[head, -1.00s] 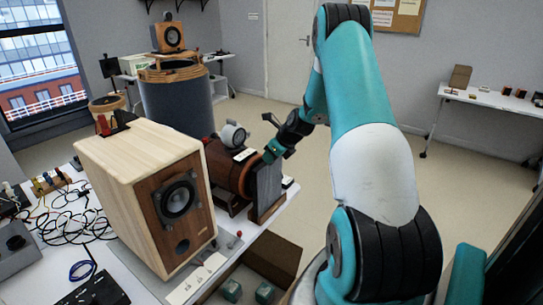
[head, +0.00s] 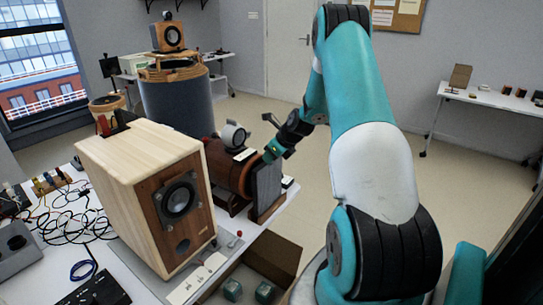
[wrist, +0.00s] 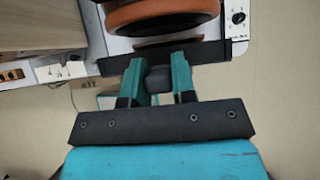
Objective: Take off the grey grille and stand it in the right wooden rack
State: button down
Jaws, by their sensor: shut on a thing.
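The grey grille (head: 266,183) is a dark flat panel standing upright at the right end of the bench, in or right at the wooden rack (head: 268,212). I cannot tell whether it is fully seated. My gripper (head: 270,155) is at its top edge. In the wrist view, my gripper (wrist: 158,80) is shut on a dark tab of the grille, whose edge (wrist: 210,52) runs across just beyond the fingers. The pale wooden speaker (head: 150,190) stands to the left, its front bare with the drivers showing.
A reddish-brown cylinder (head: 226,165) lies close behind the grille, left of it. An open cardboard box (head: 276,258) with teal blocks sits below the bench edge. Cables (head: 65,215) clutter the bench's left. The floor to the right is clear.

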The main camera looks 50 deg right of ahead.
jog(key=shift+f+b, duration=0.35)
jog(key=shift+f, duration=0.4)
dwell(0.3)
jog(key=c, duration=0.9)
grip_release()
jog(key=shift+o, duration=0.2)
jog(key=a+b+v, duration=0.1)
jog(key=b+v, duration=0.1)
jog(key=v, duration=1.5)
jog(key=shift+d, duration=0.5)
jog(key=shift+s+r, duration=0.15)
